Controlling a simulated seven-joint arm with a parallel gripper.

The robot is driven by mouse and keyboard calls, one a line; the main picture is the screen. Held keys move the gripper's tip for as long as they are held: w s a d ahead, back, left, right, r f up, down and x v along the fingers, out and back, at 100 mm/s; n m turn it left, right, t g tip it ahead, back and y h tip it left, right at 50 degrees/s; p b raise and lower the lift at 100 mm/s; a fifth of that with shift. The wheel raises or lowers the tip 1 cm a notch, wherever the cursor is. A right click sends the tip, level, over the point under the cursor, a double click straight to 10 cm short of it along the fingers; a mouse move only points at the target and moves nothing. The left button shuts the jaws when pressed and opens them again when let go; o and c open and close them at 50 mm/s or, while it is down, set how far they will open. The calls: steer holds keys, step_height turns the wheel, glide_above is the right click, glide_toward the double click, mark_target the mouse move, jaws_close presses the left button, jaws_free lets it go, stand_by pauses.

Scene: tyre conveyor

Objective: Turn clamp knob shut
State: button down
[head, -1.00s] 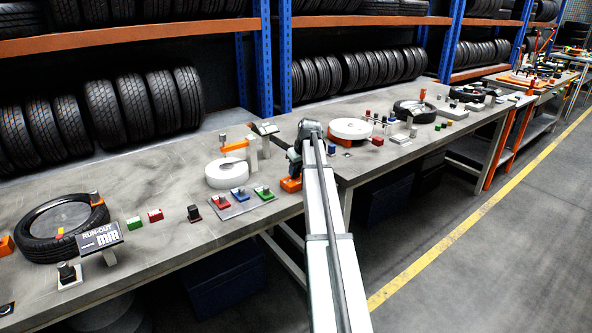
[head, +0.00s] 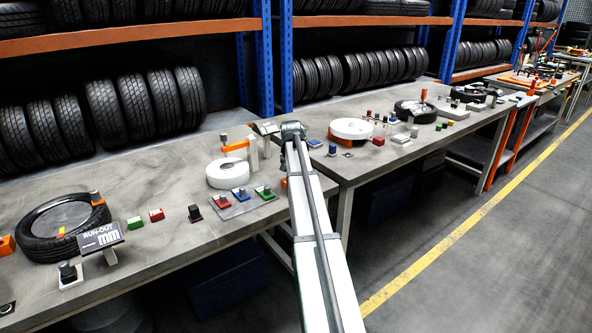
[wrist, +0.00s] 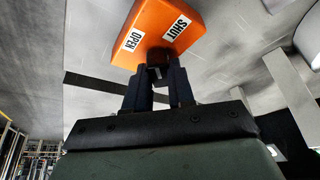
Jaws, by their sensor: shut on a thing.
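The orange clamp block (wrist: 158,32) with white OPEN and SHUT labels is at the top of the wrist view. OPEN is on its left side and SHUT on its right. The dark clamp knob (wrist: 157,59) sits at the block's near edge. My gripper (wrist: 158,74) is shut on this knob, with one dark finger on each side. The fingers hide part of the knob, so its exact pointing direction is unclear. In the head view, my arm hides the gripper and most of the clamp; only a sliver of orange shows beside the arm.
To the left on the bench are a white disc (head: 228,173), a tray with red, blue and green knobs (head: 238,207), and a tyre (head: 33,250) with a run-out display (head: 100,236). A second bench with another white disc (head: 351,129) stands to the right.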

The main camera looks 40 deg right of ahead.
steer(key=shift+a+f+m+g+h, duration=0.15)
steer(key=shift+m+g, duration=0.25)
steer(key=shift+m, duration=0.75)
steer(key=shift+d+r+m+g+h, duration=0.1)
steer(key=shift+m+g+h, duration=0.25)
steer(key=shift+m, duration=0.8)
steer(key=c, duration=1)
jaws_free()
steer(key=shift+w, duration=0.1)
steer(key=shift+o, duration=0.2)
steer(key=v, duration=1.3)
steer(key=shift+r, duration=0.4)
steer(key=shift+a, duration=0.1)
